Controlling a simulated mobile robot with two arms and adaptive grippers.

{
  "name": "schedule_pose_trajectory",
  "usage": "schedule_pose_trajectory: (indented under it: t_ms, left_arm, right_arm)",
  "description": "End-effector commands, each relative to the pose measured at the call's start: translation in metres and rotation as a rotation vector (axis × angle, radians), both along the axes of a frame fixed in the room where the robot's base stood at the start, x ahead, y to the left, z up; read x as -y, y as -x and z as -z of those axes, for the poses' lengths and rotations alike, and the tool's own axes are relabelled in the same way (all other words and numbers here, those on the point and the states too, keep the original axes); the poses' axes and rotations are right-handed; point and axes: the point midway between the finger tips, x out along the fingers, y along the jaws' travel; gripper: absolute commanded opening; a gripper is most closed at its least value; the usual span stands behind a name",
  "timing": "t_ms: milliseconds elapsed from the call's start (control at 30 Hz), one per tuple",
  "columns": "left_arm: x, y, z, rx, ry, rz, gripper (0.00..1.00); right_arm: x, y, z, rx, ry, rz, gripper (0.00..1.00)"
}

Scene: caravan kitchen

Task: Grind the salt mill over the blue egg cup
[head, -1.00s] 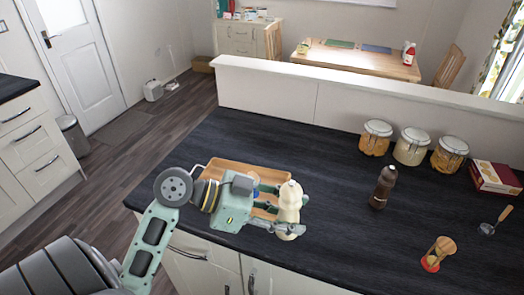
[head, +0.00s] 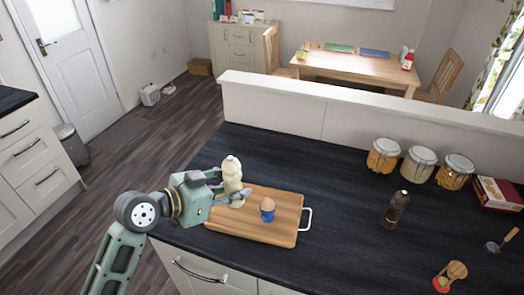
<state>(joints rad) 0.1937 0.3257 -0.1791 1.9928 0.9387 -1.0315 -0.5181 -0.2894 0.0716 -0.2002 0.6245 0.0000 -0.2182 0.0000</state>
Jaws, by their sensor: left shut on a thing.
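A cream salt mill (head: 232,170) stands upright in my left gripper (head: 234,192), which is shut on it around its lower body. The mill is over the left part of the wooden board; I cannot tell whether its base touches the board. The blue egg cup (head: 267,214) stands on the board to the right of the mill, apart from it, with a brown egg (head: 267,203) in it. My right gripper is not in view.
The wooden board (head: 270,232) with a white handle lies near the counter's front edge. A dark brown mill (head: 394,210) stands further right. The dark counter (head: 340,190) between is clear.

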Motion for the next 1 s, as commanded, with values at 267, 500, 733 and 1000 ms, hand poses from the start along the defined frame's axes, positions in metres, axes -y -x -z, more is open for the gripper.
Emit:
schedule_pose_trajectory:
  t_ms: [267,500,733,1000]
  left_arm:
    - [0.070,-0.051,-0.022,0.010,-0.008,-0.018,0.10]
    - [0.083,-0.059,-0.016,0.011,-0.006,-0.019,0.10]
    - [0.083,-0.058,0.002,0.008,-0.006,-0.019,0.10]
    - [0.082,-0.058,0.027,0.009,-0.006,-0.019,0.10]
  right_arm:
    - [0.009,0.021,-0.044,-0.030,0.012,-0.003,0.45]
    - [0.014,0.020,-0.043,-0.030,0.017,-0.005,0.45]
    - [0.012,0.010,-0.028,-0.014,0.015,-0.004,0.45]
    - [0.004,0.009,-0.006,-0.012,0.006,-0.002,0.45]
